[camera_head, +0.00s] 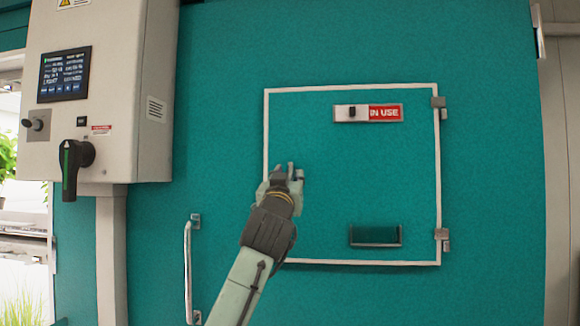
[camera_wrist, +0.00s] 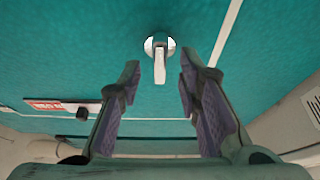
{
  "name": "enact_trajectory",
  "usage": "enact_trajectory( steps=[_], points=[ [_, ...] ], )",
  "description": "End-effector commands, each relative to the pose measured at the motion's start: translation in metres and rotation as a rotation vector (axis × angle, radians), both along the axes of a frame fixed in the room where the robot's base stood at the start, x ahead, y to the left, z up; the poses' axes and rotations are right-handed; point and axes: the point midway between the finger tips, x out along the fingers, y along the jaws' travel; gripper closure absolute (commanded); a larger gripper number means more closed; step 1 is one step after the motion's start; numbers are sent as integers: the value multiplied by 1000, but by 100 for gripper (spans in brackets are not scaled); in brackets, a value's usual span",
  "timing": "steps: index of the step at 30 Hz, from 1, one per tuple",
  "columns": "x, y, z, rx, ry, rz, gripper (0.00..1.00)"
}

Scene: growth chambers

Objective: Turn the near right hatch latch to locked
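The hatch (camera_head: 370,180) is a teal panel with a white outline in the head view. Its latch (camera_wrist: 160,52) shows in the wrist view as a round silver base with a pale lever pointing down in that picture. In the head view my gripper and arm appear to hide the latch. My gripper (camera_head: 287,172) is at the hatch's left edge. In the wrist view my gripper (camera_wrist: 160,82) is open and empty, with one finger on each side of the lever's line. The lever seems to lie ahead of the fingertips; contact is not visible.
A red "IN USE" slider sign (camera_head: 368,113) and a recessed handle (camera_head: 375,236) are on the hatch. Hinges (camera_head: 441,240) are on its right edge. A control box (camera_head: 110,90) with a black-green switch (camera_head: 72,165) and a vertical door handle (camera_head: 190,270) stand left.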

Motion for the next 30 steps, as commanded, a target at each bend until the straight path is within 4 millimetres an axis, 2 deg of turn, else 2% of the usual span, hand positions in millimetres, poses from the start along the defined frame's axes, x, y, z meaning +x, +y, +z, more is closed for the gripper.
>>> enact_trajectory(
  steps=[1, 6, 15, 30],
  points=[
    [6, -1, 6, 0, 1, 0, 68],
    [19, -3, 9, 0, 0, 0, 68],
    [20, -3, 9, 0, -2, 0, 68],
    [20, -3, 9, 0, -2, 0, 100]
  ],
)
